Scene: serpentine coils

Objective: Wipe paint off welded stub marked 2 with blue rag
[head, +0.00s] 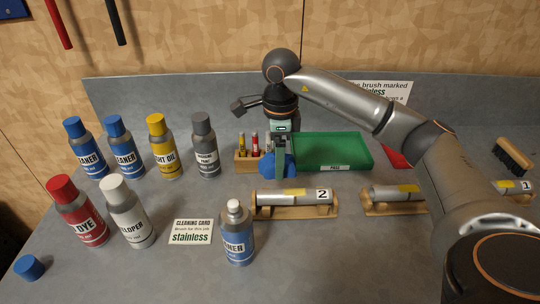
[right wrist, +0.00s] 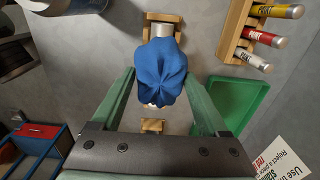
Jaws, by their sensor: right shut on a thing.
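The welded stub marked 2 (head: 280,199) is a silver cylinder lying on a wooden cradle. It has a yellow patch on top and a white label with a 2 at its right end. My right gripper (head: 281,150) is shut on the bunched blue rag (head: 277,168), just behind the stub's left part in the head view. In the right wrist view, the rag (right wrist: 162,72) hangs between the green fingers and hides most of a stub and cradle beyond it. I cannot tell whether the rag touches the stub. My left gripper is not in view.
A cleaner bottle (head: 237,236) without its blue cap (head: 30,268) stands in front of the stub, beside a cleaning card (head: 191,232). Several bottles stand left. A marker rack (head: 246,162) and green tray (head: 345,138) are behind. Another stub (head: 392,195) lies right.

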